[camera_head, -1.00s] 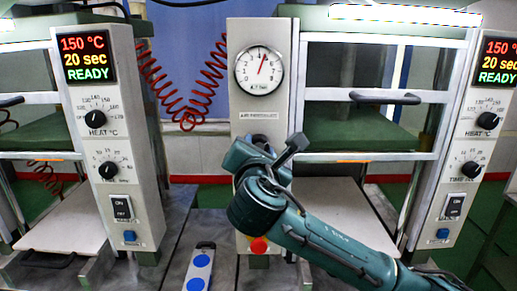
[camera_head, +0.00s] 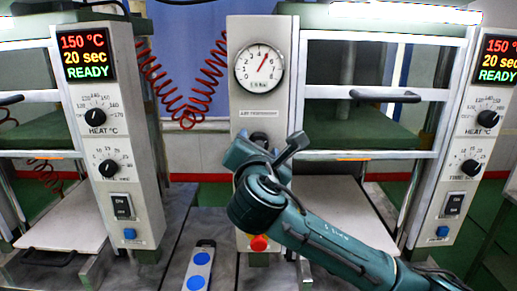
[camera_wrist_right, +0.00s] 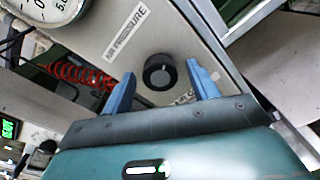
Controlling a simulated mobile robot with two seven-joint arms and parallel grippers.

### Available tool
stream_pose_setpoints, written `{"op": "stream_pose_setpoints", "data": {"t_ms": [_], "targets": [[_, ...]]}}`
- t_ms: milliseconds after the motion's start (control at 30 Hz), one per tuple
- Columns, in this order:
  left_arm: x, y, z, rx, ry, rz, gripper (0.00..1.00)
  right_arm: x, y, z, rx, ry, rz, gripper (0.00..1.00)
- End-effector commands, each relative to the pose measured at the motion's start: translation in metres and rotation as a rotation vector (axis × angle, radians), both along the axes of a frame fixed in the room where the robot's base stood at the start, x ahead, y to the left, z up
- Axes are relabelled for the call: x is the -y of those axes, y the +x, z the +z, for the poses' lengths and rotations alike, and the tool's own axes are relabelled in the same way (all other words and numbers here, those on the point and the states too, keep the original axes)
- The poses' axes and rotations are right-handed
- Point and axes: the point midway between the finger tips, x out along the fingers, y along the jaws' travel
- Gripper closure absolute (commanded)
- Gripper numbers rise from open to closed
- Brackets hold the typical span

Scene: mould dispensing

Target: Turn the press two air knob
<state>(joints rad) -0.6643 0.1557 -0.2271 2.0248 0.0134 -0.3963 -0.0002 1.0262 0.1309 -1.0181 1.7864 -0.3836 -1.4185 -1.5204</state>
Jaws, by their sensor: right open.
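The air knob (camera_wrist_right: 160,71) is a round black knob below the "AIR PRESSURE" label (camera_wrist_right: 125,32) on a light column (camera_head: 262,100). In the head view only the top of the knob (camera_head: 259,137) shows above my gripper. My right gripper (camera_head: 268,150) is in front of the column. It is open, and in the right wrist view its blue fingers (camera_wrist_right: 162,86) stand on either side of the knob with gaps visible. The round pressure gauge (camera_head: 259,65) is higher on the column, its needle right of upright. My left gripper is not in view.
A red button (camera_head: 259,243) is low on the column, below my right gripper. Presses with control panels (camera_head: 112,130) stand left and right; their displays read 150 °C, 20 sec, READY. A strip with blue discs (camera_head: 200,268) lies on the grey table.

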Motion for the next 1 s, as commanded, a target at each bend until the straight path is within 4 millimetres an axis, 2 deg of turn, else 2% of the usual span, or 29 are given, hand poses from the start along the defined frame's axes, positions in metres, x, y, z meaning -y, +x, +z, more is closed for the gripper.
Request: {"op": "stream_pose_setpoints", "data": {"t_ms": [167,500,700,833,1000], "targets": [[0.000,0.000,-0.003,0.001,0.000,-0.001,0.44,-0.001,-0.013,-0.001,0.001,0.001,0.003,0.41],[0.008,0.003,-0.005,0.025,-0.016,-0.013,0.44,-0.002,-0.086,0.000,0.001,0.003,0.005,0.41],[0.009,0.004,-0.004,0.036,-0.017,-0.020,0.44,-0.003,-0.119,0.002,0.001,0.001,0.004,0.41],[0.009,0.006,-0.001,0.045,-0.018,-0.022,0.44,-0.002,-0.129,0.003,0.000,0.000,0.001,0.41],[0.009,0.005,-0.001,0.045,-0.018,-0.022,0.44,-0.002,-0.132,0.003,0.000,0.000,0.000,0.41]]}}
